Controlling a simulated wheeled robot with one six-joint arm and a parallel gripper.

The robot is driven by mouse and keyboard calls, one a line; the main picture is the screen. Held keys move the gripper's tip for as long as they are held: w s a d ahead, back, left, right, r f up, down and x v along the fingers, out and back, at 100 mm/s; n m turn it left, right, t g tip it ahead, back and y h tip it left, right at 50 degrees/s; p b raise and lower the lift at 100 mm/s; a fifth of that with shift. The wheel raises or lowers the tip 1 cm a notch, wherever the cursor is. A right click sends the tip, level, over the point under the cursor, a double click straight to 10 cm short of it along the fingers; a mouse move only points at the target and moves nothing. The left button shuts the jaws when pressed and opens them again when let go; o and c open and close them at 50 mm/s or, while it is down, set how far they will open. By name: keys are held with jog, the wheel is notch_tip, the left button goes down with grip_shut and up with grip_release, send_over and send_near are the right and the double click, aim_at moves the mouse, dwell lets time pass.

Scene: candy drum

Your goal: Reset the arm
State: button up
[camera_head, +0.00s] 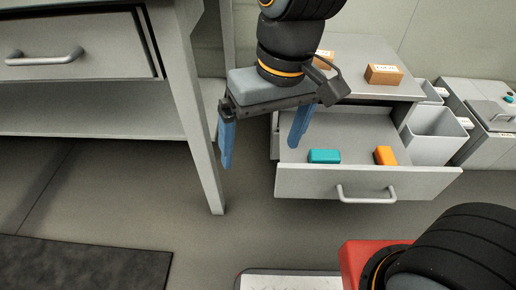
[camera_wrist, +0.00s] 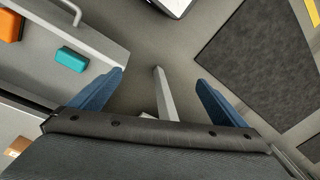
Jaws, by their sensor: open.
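My gripper (camera_head: 262,142) hangs pointing down in the head view, in front of the grey table leg and left of the open drawer. Its two blue fingers are spread wide with nothing between them. In the wrist view my gripper (camera_wrist: 158,95) also shows open, with the floor and a grey leg (camera_wrist: 165,98) between the fingers. A teal block (camera_head: 324,156) and an orange block (camera_head: 385,155) lie in the open drawer (camera_head: 300,182). In the wrist view the teal block (camera_wrist: 71,61) and orange block (camera_wrist: 10,25) are at the upper left.
Labelled brown boxes (camera_head: 384,75) sit on the cabinet top. Grey bins (camera_head: 435,140) stand right of the drawer. A table with a shut drawer (camera_head: 75,50) stands at left. A dark mat (camera_head: 80,262) lies on the floor, with bare floor around it.

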jog(key=shift+n, duration=0.4)
jog(key=s, duration=0.2)
jog(key=s+r, duration=0.1)
jog(key=s, duration=0.1)
jog(key=shift+a+r, duration=0.1)
jog(key=shift+a, duration=0.3)
dwell(0.3)
jog(key=d+r+m+p, duration=0.3)
jog(key=d+r+p, duration=0.7)
jog(key=r+p, duration=0.4)
jog(key=d+r+m+h+p, duration=0.1)
jog(key=d+r+m+p, duration=0.2)
jog(key=d+r+p, duration=0.7)
notch_tip(320, 180, up, 4)
jog(key=p, duration=1.3)
jog(key=shift+d+h, duration=0.3)
